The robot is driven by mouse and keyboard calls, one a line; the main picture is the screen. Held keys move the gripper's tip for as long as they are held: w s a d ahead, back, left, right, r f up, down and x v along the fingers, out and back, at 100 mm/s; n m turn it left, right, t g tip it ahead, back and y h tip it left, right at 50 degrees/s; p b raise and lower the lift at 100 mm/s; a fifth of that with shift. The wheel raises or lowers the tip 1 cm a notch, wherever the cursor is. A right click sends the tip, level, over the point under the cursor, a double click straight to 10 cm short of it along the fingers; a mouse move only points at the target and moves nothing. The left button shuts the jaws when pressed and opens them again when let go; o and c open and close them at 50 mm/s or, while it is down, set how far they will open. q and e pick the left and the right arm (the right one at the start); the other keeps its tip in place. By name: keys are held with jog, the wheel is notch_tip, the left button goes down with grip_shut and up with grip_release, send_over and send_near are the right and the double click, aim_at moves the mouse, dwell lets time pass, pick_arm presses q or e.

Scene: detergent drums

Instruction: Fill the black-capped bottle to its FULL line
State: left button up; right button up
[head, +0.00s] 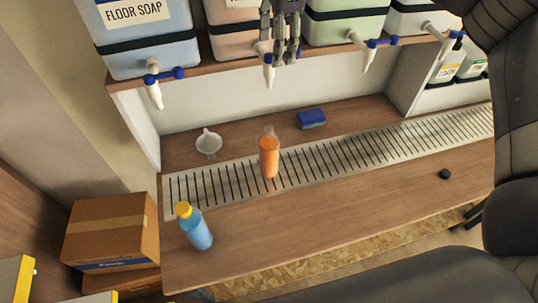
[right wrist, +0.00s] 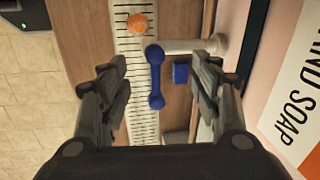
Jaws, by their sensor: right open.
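An orange bottle (head: 269,158) with a clear, uncapped top stands upright on the slotted drain strip. It also shows in the right wrist view (right wrist: 139,24). A small black cap (head: 445,174) lies apart on the counter at the right. My right gripper (head: 279,52) is in front of the pink drum (head: 232,45), at its white tap (head: 268,75). In the right wrist view the fingers are apart, with the blue tap handle (right wrist: 155,77) between them in the picture; contact cannot be told. No FULL line is readable. My left gripper is out of view.
A blue bottle with yellow cap (head: 195,228) stands at the front left. A white funnel (head: 208,142) and blue sponge (head: 311,118) are behind the strip (head: 215,183). The blue FLOOR SOAP drum (head: 150,40) and green drum (head: 340,25) flank the pink one. Cardboard boxes (head: 112,228) stand left.

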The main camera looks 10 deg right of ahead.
jog(key=r, duration=0.1)
jog(key=r+p, duration=0.2)
jog(key=shift+s+d+r, duration=0.1)
jog(key=shift+s+r, duration=0.2)
dwell(0.3)
notch_tip(320, 180, up, 12)
jog(key=s, duration=0.2)
jog(key=shift+s, duration=0.15)
jog(key=shift+d+f, duration=0.1)
jog(key=shift+f, duration=0.05)
